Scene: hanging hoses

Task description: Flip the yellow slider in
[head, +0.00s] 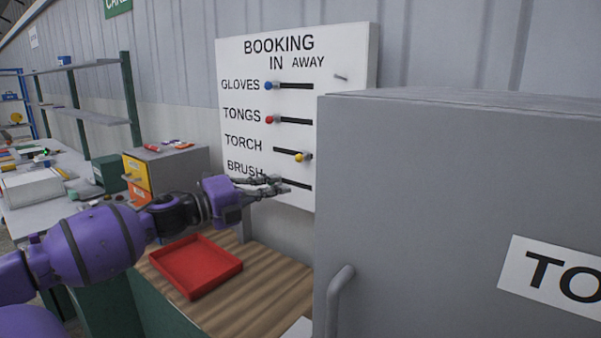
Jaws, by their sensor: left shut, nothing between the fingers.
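A white board (350,50) headed "BOOKING", "IN" and "AWAY" is fixed on the wall. Its yellow slider (300,157) is in the TORCH row, at the right end of its slot, under the AWAY side. The blue slider (269,86) and the red slider (270,119) sit at the left ends of the GLOVES and TONGS slots. My left gripper (283,186) is shut and empty, in front of the BRUSH row, below and left of the yellow slider. It covers part of that row, and no BRUSH knob shows. My right gripper is out of view.
A large grey cabinet (430,180) with a handle (340,300) fills the right side, close to the board's right edge. A red tray (197,268) lies on the wooden bench (265,290) below my left arm. Orange and yellow drawers (138,172) stand behind the arm.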

